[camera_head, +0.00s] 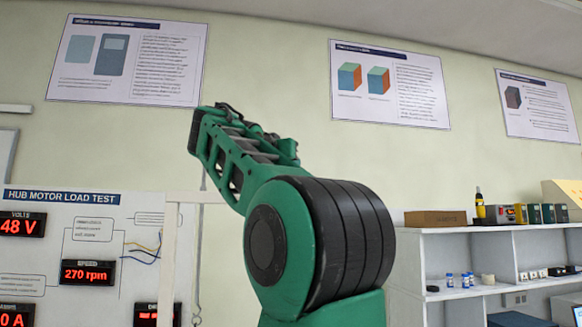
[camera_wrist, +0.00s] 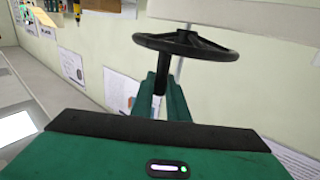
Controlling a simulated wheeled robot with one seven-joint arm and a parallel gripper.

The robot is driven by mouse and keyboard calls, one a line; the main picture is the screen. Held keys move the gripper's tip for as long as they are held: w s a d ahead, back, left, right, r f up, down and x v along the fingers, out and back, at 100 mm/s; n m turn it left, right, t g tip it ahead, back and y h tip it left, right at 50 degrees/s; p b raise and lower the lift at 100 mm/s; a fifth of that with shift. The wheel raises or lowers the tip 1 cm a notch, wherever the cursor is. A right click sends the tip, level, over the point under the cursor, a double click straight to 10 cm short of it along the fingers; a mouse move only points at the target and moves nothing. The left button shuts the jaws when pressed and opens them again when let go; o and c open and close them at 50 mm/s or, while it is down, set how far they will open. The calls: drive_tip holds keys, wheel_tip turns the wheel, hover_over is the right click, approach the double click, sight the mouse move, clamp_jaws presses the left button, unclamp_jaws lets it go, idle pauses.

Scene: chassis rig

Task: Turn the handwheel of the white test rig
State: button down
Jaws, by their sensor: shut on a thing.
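In the wrist view, the black handwheel (camera_wrist: 186,45) has a round rim and spokes and is seen at a low angle just beyond my fingers. My gripper (camera_wrist: 163,82) has green fingers, closed around a dark part below the wheel's rim. The exact contact is partly hidden by the fingers. A white beam (camera_wrist: 255,14) of the rig shows behind the wheel. In the head view, my green arm fills the middle, and neither the handwheel nor my fingers can be made out. A white panel (camera_head: 62,240) headed "HUB MOTOR LOAD TEST" stands at the left, with red displays reading 48 V and 270 rpm.
White shelves (camera_head: 465,240) stand at the right in the head view, with a brown box (camera_head: 435,218), small bottles and devices on them. Posters hang on the wall behind. A white post (camera_head: 172,262) stands beside the panel, close to my arm in the picture.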

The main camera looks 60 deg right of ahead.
drive_tip(key=shift+w+a, duration=0.3)
drive_tip(key=shift+w, duration=0.35)
drive_tip(key=shift+f, duration=0.1)
drive_tip(key=c, duration=1.7)
unclamp_jaws()
drive_tip(key=a, duration=0.3)
drive_tip(key=s+a, duration=0.1)
drive_tip(key=a, duration=0.6)
drive_tip(key=shift+s+a, duration=0.2)
drive_tip(key=shift+a, duration=0.2)
drive_tip(key=shift+c, duration=0.7)
